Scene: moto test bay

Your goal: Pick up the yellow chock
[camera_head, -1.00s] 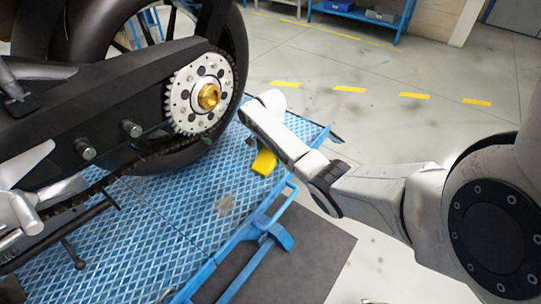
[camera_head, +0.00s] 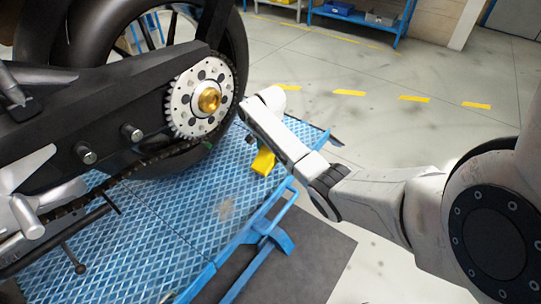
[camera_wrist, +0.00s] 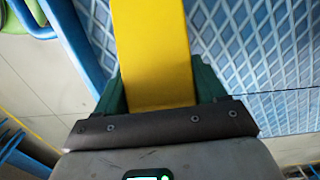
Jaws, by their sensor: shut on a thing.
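The yellow chock (camera_head: 263,161) shows in the head view near the right edge of the blue lift platform (camera_head: 190,225), below the end of my arm. It also fills the upper middle of the wrist view (camera_wrist: 153,50). My gripper (camera_wrist: 155,88) is shut on the chock, with a dark green finger on each side of it. In the head view my arm hides the gripper's fingers. I cannot tell for sure whether the chock touches the platform.
The motorcycle's rear wheel (camera_head: 238,60) and sprocket (camera_head: 187,112) stand left of my arm. A blue rail (camera_head: 262,228) runs along the platform's right edge, beside a dark mat (camera_head: 315,262). A blue shelf (camera_head: 352,14) stands at the back. Open floor lies to the right.

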